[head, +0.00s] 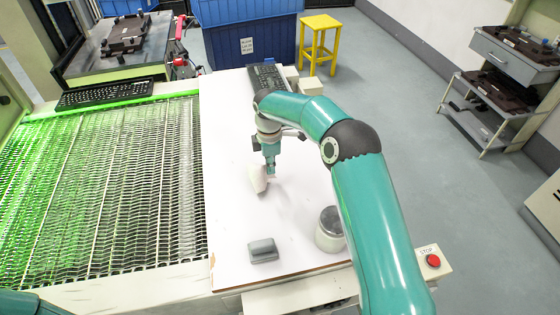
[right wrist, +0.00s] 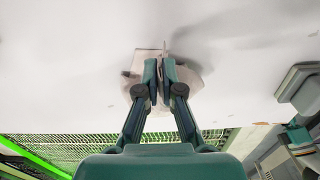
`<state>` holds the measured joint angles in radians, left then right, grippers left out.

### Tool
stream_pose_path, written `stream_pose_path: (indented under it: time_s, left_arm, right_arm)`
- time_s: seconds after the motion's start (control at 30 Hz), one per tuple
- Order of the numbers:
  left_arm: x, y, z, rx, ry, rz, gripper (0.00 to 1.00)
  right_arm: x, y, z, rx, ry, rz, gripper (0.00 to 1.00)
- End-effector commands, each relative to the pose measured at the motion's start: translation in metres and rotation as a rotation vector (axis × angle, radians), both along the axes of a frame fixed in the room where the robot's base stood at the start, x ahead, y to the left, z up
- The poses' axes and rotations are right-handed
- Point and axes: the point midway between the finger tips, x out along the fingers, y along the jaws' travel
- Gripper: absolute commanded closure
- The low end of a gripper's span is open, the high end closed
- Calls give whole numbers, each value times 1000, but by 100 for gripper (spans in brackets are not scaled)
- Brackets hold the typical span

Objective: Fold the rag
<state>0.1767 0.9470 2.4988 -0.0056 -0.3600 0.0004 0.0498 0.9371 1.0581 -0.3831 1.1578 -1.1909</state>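The rag (head: 257,180) is a small off-white, crumpled cloth on the white tabletop (head: 230,130). In the right wrist view the rag (right wrist: 190,82) shows on both sides of my right fingers. My right gripper (head: 270,172) points down at the rag in the head view. In the right wrist view its fingertips (right wrist: 163,65) are close together, with a thin fold of cloth standing up between them. The fingers hide the middle of the rag. Only a teal piece of my left arm shows at the lower left corner of the head view; its gripper is out of the picture.
A grey block (head: 263,251) and a grey-white jar (head: 329,232) stand near the table's front. A keyboard (head: 267,78) lies at its far end. A green-lit mesh conveyor (head: 110,185) with another keyboard (head: 105,94) is on the left. The tabletop left of the rag is clear.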

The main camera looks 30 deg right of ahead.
Motion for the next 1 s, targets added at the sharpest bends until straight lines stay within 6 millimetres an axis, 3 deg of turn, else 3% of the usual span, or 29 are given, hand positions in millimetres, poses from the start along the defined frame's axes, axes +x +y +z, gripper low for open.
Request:
stream_pose_path:
  time_s: [0.27, 0.3, 1.0]
  left_arm:
    - [0, 0, 0, 0, 0, 0, 38]
    - [0, 0, 0, 0, 0, 0, 38]
    - [0, 0, 0, 0, 0, 0, 38]
  right_arm:
    - [1, 1, -1, 0, -1, 0, 100]
    - [1, 1, -1, 0, -1, 0, 92]
    - [1, 1, 0, 0, -1, 0, 17]
